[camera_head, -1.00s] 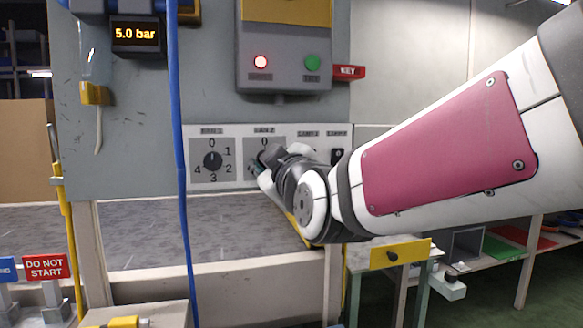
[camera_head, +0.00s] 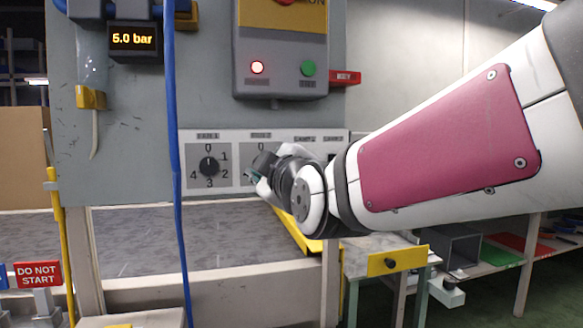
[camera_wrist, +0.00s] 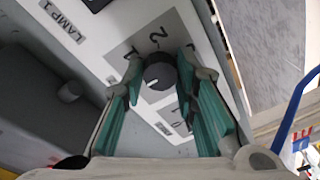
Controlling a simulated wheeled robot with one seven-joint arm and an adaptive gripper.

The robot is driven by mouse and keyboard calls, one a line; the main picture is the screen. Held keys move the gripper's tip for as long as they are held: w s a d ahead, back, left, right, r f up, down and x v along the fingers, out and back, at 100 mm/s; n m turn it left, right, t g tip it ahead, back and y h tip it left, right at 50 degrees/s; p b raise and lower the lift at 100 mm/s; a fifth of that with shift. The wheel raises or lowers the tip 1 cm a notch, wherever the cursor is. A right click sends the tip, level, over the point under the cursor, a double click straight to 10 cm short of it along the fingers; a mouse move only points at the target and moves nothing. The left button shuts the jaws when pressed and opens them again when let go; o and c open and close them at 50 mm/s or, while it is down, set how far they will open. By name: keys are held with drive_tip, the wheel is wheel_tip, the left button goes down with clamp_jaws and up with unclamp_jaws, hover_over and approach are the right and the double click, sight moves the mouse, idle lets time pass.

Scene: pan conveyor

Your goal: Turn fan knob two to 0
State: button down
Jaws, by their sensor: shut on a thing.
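Fan knob two (camera_wrist: 160,72) is a round dark knob on a grey dial plate (camera_head: 248,150) on the white panel strip. In the wrist view it sits between the two teal finger pads of my gripper (camera_wrist: 161,80), which is shut on it. In the head view my gripper (camera_head: 255,175) and wrist cover the knob and most of its dial. I cannot tell which number the knob points to.
Fan knob one (camera_head: 208,166) is just left, with its own numbered dial. A grey control box (camera_head: 281,72) with red and green buttons hangs above. A blue hose (camera_head: 174,150) runs down at the left. A LAMP 1 label (camera_wrist: 63,22) shows in the wrist view.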

drive_tip(key=c, duration=1.3)
unclamp_jaws()
drive_tip(key=v, duration=1.2)
drive_tip(key=shift+f, duration=0.1)
